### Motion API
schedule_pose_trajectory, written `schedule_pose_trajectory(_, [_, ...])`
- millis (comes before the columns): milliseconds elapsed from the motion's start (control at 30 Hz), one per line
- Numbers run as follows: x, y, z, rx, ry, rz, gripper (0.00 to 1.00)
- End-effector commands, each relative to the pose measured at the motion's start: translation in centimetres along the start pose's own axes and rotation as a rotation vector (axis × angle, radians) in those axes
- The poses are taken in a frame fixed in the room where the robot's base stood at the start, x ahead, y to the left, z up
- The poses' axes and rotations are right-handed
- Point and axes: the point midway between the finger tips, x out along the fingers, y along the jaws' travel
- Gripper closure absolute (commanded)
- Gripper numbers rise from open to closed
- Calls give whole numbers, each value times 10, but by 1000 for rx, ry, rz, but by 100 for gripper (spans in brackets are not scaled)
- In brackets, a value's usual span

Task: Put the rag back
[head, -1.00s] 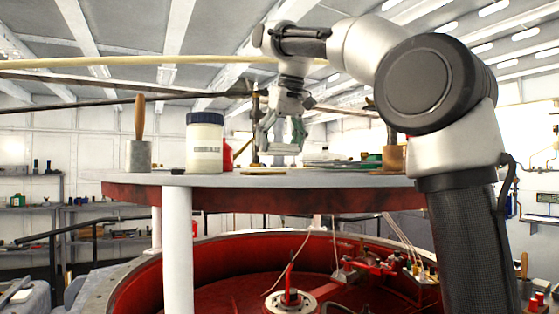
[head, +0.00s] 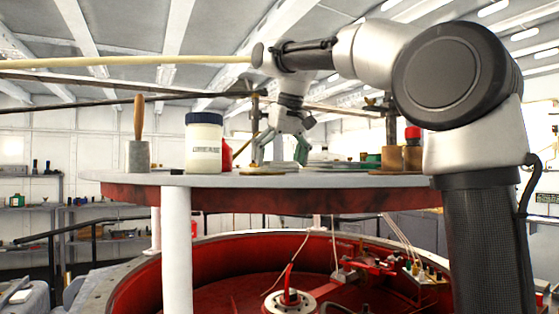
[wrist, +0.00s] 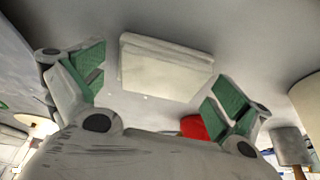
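A folded off-white rag (wrist: 166,70) lies flat on the grey round tabletop in the wrist view, ahead of my fingers and roughly centred between them. My gripper (head: 281,155) is low over the tabletop in the head view, pointing down. Its two green-padded fingers are spread apart in the wrist view (wrist: 158,88), with nothing between the pads that I can see gripped. In the head view I cannot make out the rag clearly, as the tabletop is seen nearly edge-on.
On the tabletop (head: 130,183) stand a blue-lidded jar (head: 204,148), a wooden-handled tool in a grey holder (head: 138,155), a red object (head: 227,154) behind the jar, and brown cylinders (head: 392,158) at right. Below is a large red round basin (head: 215,270).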

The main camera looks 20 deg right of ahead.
Motion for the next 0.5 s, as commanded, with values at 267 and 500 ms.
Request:
schedule_pose_trajectory(267, [-4, 0, -2, 0, 0, 0, 0])
schedule_pose_trajectory(500, [-46, 0, -2, 0, 4, 0, 0])
